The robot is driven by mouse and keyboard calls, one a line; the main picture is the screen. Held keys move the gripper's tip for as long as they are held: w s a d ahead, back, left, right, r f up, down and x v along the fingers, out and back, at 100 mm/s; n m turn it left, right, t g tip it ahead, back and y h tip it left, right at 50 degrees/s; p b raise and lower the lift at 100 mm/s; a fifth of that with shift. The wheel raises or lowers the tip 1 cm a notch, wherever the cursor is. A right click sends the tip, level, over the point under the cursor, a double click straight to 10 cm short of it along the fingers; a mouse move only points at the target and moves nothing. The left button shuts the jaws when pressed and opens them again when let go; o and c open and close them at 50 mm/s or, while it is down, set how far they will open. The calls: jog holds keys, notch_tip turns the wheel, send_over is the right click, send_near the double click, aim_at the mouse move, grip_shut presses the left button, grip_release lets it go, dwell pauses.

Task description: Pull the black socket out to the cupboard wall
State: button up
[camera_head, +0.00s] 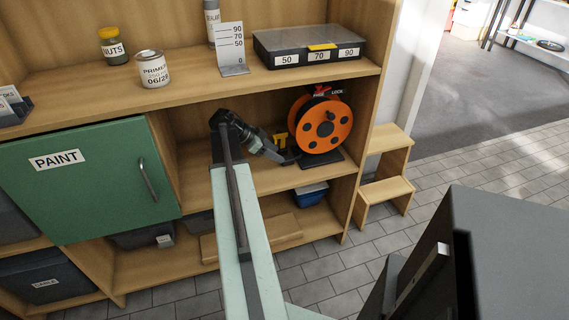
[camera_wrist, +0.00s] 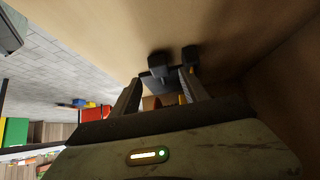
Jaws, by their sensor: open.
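My gripper (camera_head: 280,156) reaches into the middle shelf bay, just left of the orange cable reel (camera_head: 322,126). In the wrist view my gripper (camera_wrist: 161,76) is open, its two dark fingers apart. Just past the fingertips are two small dark blocks joined by a dark part. The nearer block (camera_wrist: 160,65) looks like the black socket, close to the fingertips and not gripped. I cannot tell whether a finger touches it. In the head view the socket cannot be made out clearly beside my gripper and the reel's dark base.
A yellow piece (camera_head: 280,141) stands behind my gripper. The green PAINT door (camera_head: 95,185) closes off the bay to the left. A wooden side panel (camera_head: 370,130) bounds the bay at right. A wooden step stool (camera_head: 388,180) stands outside. Shelf boards lie above and below my arm.

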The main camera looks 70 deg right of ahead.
aim_at(287, 161)
jog(key=b+x, duration=0.2)
jog(key=x, duration=0.3)
jog(key=shift+f, duration=0.15)
jog(key=shift+d, duration=0.1)
grip_shut()
dwell(1.1)
